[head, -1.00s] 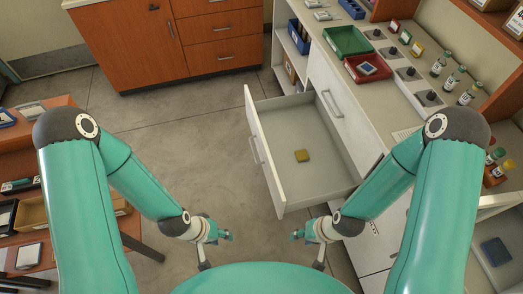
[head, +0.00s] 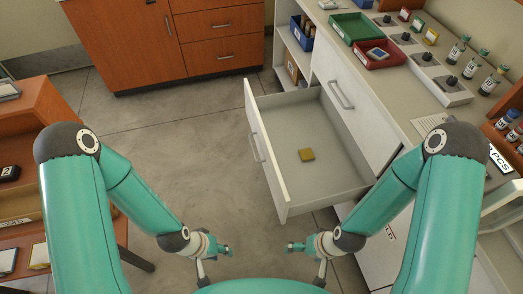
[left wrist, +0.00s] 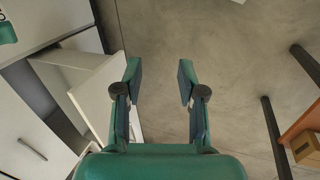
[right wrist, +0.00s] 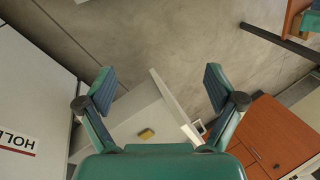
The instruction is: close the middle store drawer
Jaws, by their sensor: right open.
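The open drawer (head: 325,146) is pulled out of the white cabinet on the right in the head view, with a yellow block (head: 306,155) lying in it. Its white front panel (head: 262,150) with a bar handle faces left. The drawer also shows in the right wrist view (right wrist: 135,122). My left gripper (head: 228,250) is open and empty, apart from the drawer; its spread fingers show in the left wrist view (left wrist: 160,82). My right gripper (head: 291,247) is open and empty just below the drawer's near corner in the head view; its fingers are spread in the right wrist view (right wrist: 160,85).
A counter above the cabinet holds a green tray (head: 354,28), a red tray (head: 378,53) and several bottles. An orange-brown cabinet (head: 165,40) stands at the back. A wooden table (head: 70,190) is at left. The grey floor (head: 180,130) between is clear.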

